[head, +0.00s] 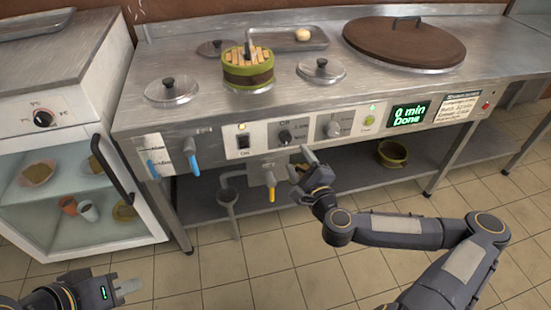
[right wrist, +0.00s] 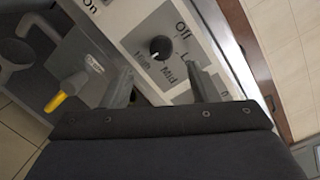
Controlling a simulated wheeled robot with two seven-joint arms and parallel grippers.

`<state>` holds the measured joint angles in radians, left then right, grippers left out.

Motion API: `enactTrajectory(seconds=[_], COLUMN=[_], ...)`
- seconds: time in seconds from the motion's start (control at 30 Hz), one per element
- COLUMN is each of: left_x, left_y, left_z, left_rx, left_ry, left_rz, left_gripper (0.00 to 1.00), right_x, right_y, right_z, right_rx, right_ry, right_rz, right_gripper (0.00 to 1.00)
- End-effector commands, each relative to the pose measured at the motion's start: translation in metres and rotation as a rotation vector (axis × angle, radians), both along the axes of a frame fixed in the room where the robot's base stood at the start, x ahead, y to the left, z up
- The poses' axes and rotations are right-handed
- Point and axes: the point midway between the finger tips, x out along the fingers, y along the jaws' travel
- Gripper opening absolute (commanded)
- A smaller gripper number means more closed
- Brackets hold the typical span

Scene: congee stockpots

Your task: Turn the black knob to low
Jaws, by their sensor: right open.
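The black knob (head: 285,137) is on the front panel of the steel counter, right of the black rocker switch. In the right wrist view the knob (right wrist: 161,48) shows between the fingers, with the labels Off, Mid and High around it and another label partly hidden. A pale mark on the knob faces roughly the High label. My right gripper (head: 299,163) is open and empty, below and in front of the knob, apart from it. My left gripper (head: 125,287) is at the lower left, far from the panel; its opening is unclear.
A grey knob (head: 333,129) sits right of the black knob. A yellow-handled tap (head: 270,184) and a blue-handled tap (head: 192,158) project from the front. A glass-door cabinet (head: 80,190) stands at left. The floor in front is clear.

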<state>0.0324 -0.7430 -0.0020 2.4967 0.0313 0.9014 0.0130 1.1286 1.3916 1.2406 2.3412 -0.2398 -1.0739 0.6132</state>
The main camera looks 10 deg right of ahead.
Motion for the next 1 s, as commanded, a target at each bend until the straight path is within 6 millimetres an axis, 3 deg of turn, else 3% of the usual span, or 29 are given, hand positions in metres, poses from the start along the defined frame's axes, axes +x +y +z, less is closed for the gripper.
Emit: enactTrajectory(seconds=[0.53,0.9,1.0], left_x=[0.000,0.000,0.000], left_y=[0.000,0.000,0.000], left_z=[-0.014,-0.015,-0.015], left_rx=[0.000,0.000,0.000], left_ry=[0.000,0.000,0.000], left_rz=[0.000,0.000,0.000], left_gripper=[0.21,0.21,0.21], right_x=[0.069,0.077,0.077], right_y=[0.006,0.007,0.007], right_z=[-0.001,0.000,0.000], right_rx=[0.014,0.014,0.014], right_ry=[-0.002,0.000,0.000], right_rz=[-0.016,-0.015,-0.015], right_gripper=[0.55,0.55,0.44])
